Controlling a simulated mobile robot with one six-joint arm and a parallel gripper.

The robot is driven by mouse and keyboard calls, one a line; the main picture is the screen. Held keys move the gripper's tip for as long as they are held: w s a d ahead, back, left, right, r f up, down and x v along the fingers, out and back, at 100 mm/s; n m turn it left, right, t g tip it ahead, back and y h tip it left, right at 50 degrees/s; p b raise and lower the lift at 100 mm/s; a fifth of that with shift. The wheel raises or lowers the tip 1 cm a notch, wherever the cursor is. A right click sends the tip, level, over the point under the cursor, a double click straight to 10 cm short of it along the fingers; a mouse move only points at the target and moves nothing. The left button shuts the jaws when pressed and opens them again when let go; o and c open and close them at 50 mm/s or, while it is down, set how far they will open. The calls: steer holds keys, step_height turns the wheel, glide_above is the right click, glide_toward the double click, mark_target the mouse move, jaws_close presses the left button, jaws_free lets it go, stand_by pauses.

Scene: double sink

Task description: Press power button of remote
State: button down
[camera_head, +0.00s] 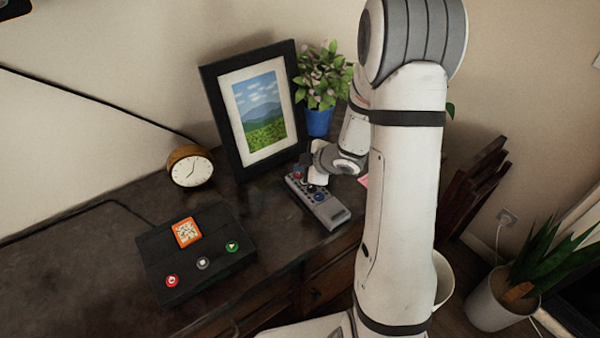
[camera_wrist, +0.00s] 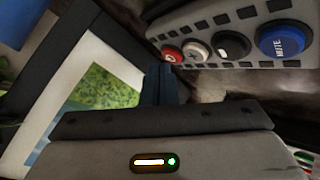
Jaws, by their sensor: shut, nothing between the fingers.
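A grey remote (camera_head: 331,213) lies on the dark wooden desk in the head view. Its top shows close up at the upper right of the wrist view (camera_wrist: 225,17). A red button (camera_wrist: 172,54) with a pale mark sits at one end of a row, beside a grey one, a black one and a big blue MUTE button (camera_wrist: 283,40). My gripper (camera_wrist: 160,72) is shut and empty, its fingertips close to the red button. I cannot tell whether they touch it. In the head view my gripper is over the remote's far end and partly covers it.
A framed picture (camera_head: 259,110) stands just behind the remote, close to my gripper. A potted plant (camera_head: 319,122) is behind it. A clock (camera_head: 190,168) and a black box (camera_head: 195,250) with several buttons are to the left. The desk's front edge is near the remote.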

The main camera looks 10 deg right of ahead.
steer(key=shift+f+b, duration=0.4)
steer(key=shift+f, duration=0.05)
stand_by(0.5)
stand_by(0.3)
steer(key=shift+r+p, duration=0.9)
step_height(320, 180, up, 5)
steer(key=p, duration=0.5)
stand_by(0.4)
